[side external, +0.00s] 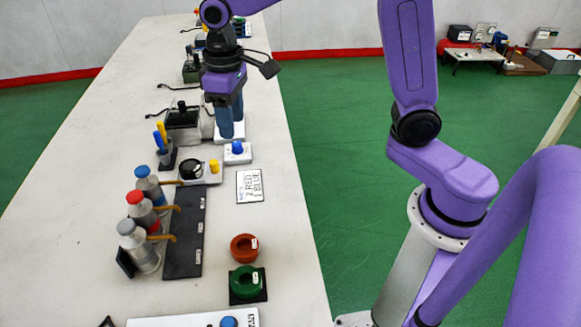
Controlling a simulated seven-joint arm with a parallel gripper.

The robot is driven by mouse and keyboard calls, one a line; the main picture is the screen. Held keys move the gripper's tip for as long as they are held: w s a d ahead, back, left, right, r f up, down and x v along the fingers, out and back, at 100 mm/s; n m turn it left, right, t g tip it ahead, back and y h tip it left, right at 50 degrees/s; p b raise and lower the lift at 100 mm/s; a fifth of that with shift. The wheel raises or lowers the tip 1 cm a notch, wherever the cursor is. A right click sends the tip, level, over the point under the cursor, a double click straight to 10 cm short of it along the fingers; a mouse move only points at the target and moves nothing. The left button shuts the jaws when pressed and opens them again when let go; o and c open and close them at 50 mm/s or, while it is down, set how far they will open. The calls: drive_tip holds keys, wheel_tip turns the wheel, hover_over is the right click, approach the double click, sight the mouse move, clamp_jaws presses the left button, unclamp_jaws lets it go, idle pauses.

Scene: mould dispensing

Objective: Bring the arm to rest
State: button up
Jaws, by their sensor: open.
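My gripper (232,128) points down over the long white table, its two blue fingers apart with nothing seen between them. It appears just behind a small white box with a blue button (238,147); whether the fingertips touch anything is unclear. Three bottles with curved orange spouts stand at the left: one with a blue cap (142,172), one with a red cap (134,197) and one with a grey cap (126,227). A red-brown ring-shaped mould (244,252) and a green one (246,284) lie at the front right.
A card reading "2 RED 1 BLUE" (249,187) lies flat. A black strip (184,248) runs beside the bottles. A black knob (191,168) and a grey machine (183,128) stand left of my gripper. A white panel (170,321) is at the front edge. The left tabletop is clear.

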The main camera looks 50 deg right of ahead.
drive_tip(key=s+d+f+n, duration=0.1)
drive_tip(key=s+d+n, duration=0.2)
drive_tip(key=s, duration=1)
drive_tip(key=s+d+f+n, duration=0.2)
drive_tip(key=s+d+n, duration=0.2)
drive_tip(key=s, duration=0.9)
drive_tip(key=shift+d, duration=1.1)
drive_tip(key=shift+w, duration=0.1)
